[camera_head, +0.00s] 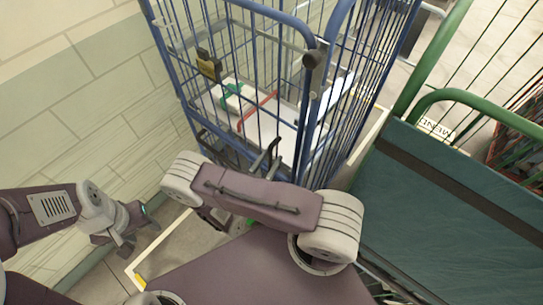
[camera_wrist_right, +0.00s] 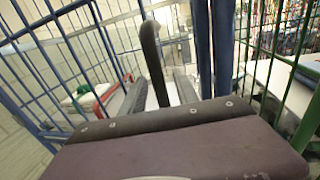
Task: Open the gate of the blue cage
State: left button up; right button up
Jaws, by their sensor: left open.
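The blue cage (camera_head: 257,42) stands upright at the back centre, and its barred gate faces me. A black bar, perhaps the gate latch, rises at the lower front in the head view (camera_head: 268,157) and in the right wrist view (camera_wrist_right: 152,62). My right gripper (camera_wrist_right: 161,92) shows two dark fingers, one on each side of this bar. Whether they touch it is unclear. In the head view my right arm hides most of that gripper. My left gripper (camera_head: 143,226) is open and empty at the lower left, well away from the cage.
The cage holds white boxes, one with a green ribbon (camera_head: 232,90). A brass padlock-like piece (camera_head: 208,64) hangs on its left side. A green cage (camera_head: 425,75) with a dark green panel (camera_head: 450,195) stands close on the right. A tiled wall (camera_head: 75,95) is on the left.

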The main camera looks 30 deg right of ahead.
jog(key=shift+s+a+r, duration=0.1)
jog(key=shift+s, duration=0.05)
jog(key=shift+c, duration=1.2)
jog(key=c, duration=0.5)
grip_shut()
